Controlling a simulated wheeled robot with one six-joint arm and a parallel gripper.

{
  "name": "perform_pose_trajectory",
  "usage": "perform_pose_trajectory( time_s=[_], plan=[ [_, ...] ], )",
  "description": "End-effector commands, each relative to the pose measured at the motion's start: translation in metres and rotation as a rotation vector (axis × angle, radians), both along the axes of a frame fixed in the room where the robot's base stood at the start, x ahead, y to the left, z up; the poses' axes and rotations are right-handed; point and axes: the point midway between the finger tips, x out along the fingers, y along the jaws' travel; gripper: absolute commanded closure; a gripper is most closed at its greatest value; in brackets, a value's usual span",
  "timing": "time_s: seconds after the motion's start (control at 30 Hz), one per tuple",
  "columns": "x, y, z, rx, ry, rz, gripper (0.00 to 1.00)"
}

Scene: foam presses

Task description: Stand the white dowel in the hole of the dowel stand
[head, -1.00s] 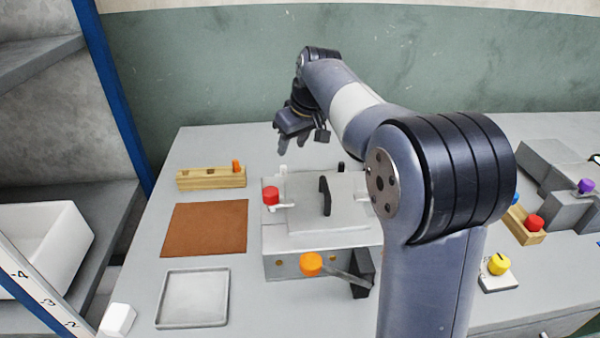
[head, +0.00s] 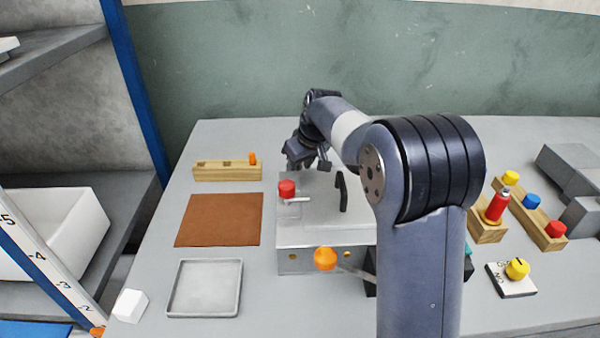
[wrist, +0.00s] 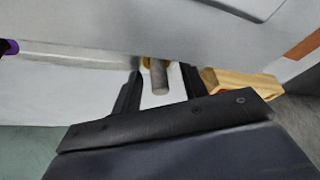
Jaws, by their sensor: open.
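My gripper (head: 306,163) is behind the press's left part in the head view, its tips partly hidden. In the wrist view my gripper (wrist: 164,88) is open, its two dark fingers apart. A short pale grey cylinder (wrist: 159,76) shows between the fingers, with clear gaps on both sides and a yellow ring partly behind it. I cannot tell for sure that it is the white dowel. No white dowel shows in the head view. A small wooden block (head: 486,233) with a red cylinder in it stands at the right; I cannot tell if it is the dowel stand.
The grey press (head: 318,235) has red and orange knobs. A slotted wooden block (head: 227,173), brown mat (head: 218,220) and grey tray (head: 204,288) lie left of it. A long block (head: 528,210) with coloured knobs and a yellow switch (head: 517,269) are at right.

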Motion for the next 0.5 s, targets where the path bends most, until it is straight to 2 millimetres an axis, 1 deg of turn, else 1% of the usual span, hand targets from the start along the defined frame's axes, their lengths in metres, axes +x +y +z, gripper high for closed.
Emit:
perform_pose_trajectory(
  time_s=[0.13,0.5],
  plan=[
    [-0.0001,-0.0001,0.0003,0.0,0.0,0.0,0.59],
    [-0.0001,-0.0002,0.0006,0.0,0.0,0.0,0.9]
  ],
)
